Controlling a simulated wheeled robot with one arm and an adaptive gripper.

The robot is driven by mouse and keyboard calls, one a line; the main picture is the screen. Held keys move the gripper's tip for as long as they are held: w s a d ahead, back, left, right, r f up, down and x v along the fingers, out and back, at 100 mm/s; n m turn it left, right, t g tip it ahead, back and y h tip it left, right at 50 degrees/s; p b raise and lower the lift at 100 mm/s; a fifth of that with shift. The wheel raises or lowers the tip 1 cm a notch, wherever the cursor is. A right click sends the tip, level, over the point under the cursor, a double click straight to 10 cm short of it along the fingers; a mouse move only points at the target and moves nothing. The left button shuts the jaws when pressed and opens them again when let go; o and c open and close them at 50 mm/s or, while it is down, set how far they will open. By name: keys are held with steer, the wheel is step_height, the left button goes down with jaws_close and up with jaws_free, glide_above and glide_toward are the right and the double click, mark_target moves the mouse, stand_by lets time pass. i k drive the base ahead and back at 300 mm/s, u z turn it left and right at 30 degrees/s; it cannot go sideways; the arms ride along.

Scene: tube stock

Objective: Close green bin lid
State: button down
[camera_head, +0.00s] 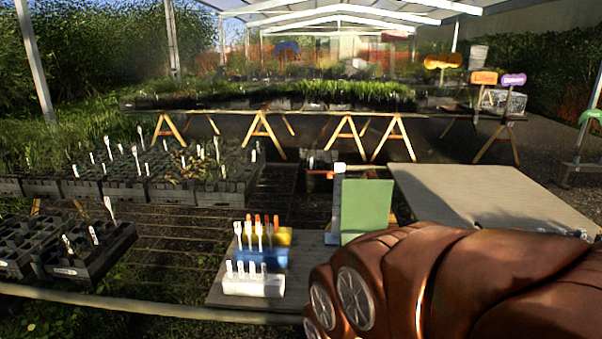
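A flat green panel (366,206), which looks like the raised lid of the green bin, stands upright near the middle of the view. A pale upright post (337,200) stands along its left edge. The lower right of the panel is hidden behind my copper-coloured arm, and I cannot make out the bin body. My arm fills the lower right corner. My gripper does not show, so I cannot tell where it is relative to the panel.
Left of the panel, a white block (253,287), a blue block (262,257) and a yellow block (281,237) hold upright tags on a grey board (225,289). Black plant trays (125,190) stand left.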

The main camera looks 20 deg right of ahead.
mark_target(366, 203)
steer(key=u, duration=0.25)
steer(key=i, duration=1.1)
steer(key=z, duration=0.55)
